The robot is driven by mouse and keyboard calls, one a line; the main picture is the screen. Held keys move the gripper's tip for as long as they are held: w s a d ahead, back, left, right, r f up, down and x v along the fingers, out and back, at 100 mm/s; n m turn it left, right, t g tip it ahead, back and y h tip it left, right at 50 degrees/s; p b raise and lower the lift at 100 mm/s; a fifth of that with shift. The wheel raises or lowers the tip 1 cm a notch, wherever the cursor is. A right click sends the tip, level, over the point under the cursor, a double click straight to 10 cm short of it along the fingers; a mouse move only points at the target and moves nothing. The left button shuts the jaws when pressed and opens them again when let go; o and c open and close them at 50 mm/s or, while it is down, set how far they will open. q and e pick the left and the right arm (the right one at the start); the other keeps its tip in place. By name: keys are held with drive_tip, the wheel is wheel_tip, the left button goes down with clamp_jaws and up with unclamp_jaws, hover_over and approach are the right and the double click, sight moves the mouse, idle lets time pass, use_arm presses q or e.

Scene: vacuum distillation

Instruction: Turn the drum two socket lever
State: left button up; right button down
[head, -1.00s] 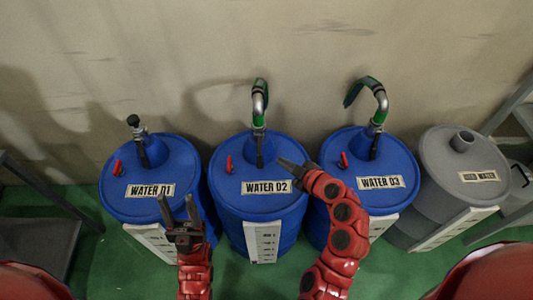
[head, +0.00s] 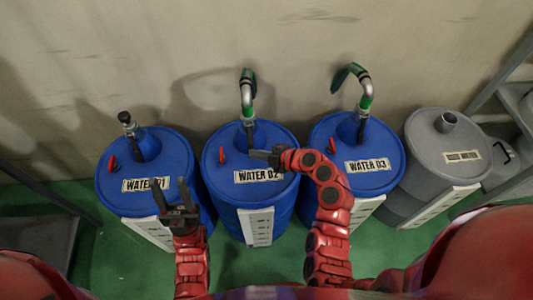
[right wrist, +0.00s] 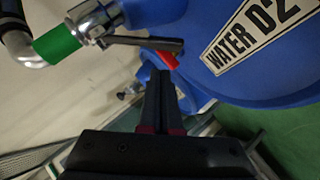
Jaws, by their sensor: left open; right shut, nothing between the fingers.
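The blue drum two (head: 248,193), labelled WATER 02, stands in the middle of the row. A metal pipe with a green band (head: 247,100) rises from its socket. The grey socket lever (right wrist: 150,43) sticks out from the metal collar in the right wrist view; in the head view it is a small dark bar (head: 250,134). My right gripper (head: 254,154) is shut and empty over the drum's lid, close in front of the lever. In the right wrist view its fingertips (right wrist: 162,74) lie just below the lever's end; contact cannot be told. My left gripper (head: 170,187) is open and empty over the WATER 01 drum.
A red handle (head: 222,155) stands on drum two's lid, left of my right gripper. The blue WATER 01 drum (head: 160,165) is at left, WATER 03 (head: 385,150) at right, then a grey waste drum (head: 430,165). A wall (head: 300,40) is close behind.

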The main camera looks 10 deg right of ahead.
sight(250, 141)
drive_tip(key=shift+w+f, duration=0.95)
drive_tip(key=shift+w, duration=0.05)
drive_tip(key=f+t+b, duration=0.1)
drive_tip(key=b, duration=0.8)
drive_tip(key=w+f+n+t+b, duration=0.1)
drive_tip(key=b, duration=0.8)
drive_tip(key=w+f+n+t+y+b, duration=0.1)
drive_tip(key=b, duration=0.8)
drive_tip(key=shift+f+b, duration=0.25)
drive_tip(key=shift+b, duration=0.05)
drive_tip(key=shift+r, duration=0.25)
